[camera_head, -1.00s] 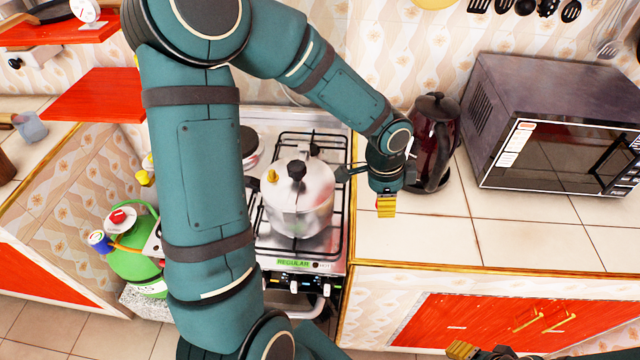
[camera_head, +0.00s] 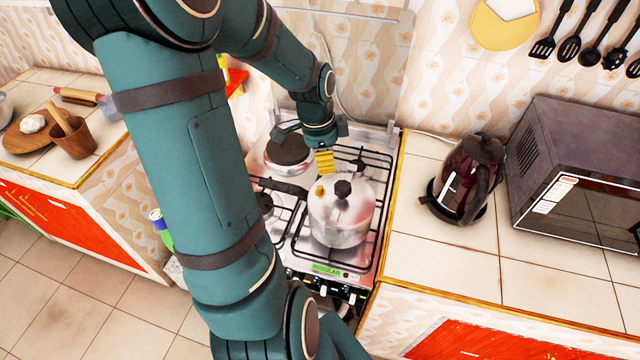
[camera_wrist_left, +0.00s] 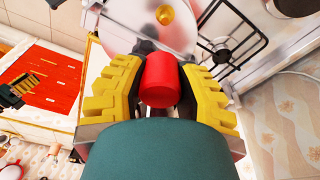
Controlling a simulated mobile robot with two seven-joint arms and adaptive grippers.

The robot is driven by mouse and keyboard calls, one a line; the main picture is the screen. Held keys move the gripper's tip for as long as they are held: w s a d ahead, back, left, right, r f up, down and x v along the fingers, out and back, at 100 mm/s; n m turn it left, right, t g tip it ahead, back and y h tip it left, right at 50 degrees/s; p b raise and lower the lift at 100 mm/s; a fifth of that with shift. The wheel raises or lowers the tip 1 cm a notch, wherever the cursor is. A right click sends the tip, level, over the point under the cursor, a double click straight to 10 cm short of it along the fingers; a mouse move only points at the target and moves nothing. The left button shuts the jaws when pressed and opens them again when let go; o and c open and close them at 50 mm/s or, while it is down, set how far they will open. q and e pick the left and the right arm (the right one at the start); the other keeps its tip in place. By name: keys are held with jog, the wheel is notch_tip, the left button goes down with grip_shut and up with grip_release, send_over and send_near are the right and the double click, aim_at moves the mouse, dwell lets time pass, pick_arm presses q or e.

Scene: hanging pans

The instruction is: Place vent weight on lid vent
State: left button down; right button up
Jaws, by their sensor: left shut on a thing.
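The silver pressure cooker (camera_head: 338,222) sits on the stove, its lid carrying a black knob (camera_head: 343,189) and a yellow vent piece (camera_head: 320,190). The yellow vent also shows at the top of the left wrist view (camera_wrist_left: 165,14). My left gripper (camera_head: 325,162) is just behind the cooker lid in the head view, near the yellow vent. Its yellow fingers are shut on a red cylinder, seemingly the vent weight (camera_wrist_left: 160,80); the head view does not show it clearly. My right gripper (camera_wrist_left: 22,86) shows small at the left of the wrist view; its opening is unclear.
The gas stove (camera_head: 385,160) has black grates and a second burner at the left. A dark red kettle (camera_head: 468,182) and a microwave (camera_head: 575,165) stand on the right counter. A wooden cup (camera_head: 73,138) stands on the left counter.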

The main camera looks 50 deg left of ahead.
aim_at(321, 187)
pick_arm(q)
jog(key=shift+s+a+r, duration=0.15)
jog(key=shift+s+a, duration=0.1)
jog(key=shift+s, duration=0.05)
notch_tip(321, 187, down, 6)
jog(key=shift+a+b, duration=0.15)
jog(key=shift+b, duration=0.15)
notch_tip(321, 187, down, 3)
jog(key=shift+f+b, duration=0.2)
jog(key=shift+b, duration=0.1)
jog(key=shift+f, duration=0.25)
jog(key=shift+f, duration=0.25)
jog(key=c, duration=0.8)
grip_release()
jog(key=shift+o, duration=0.3)
jog(key=shift+r, duration=0.1)
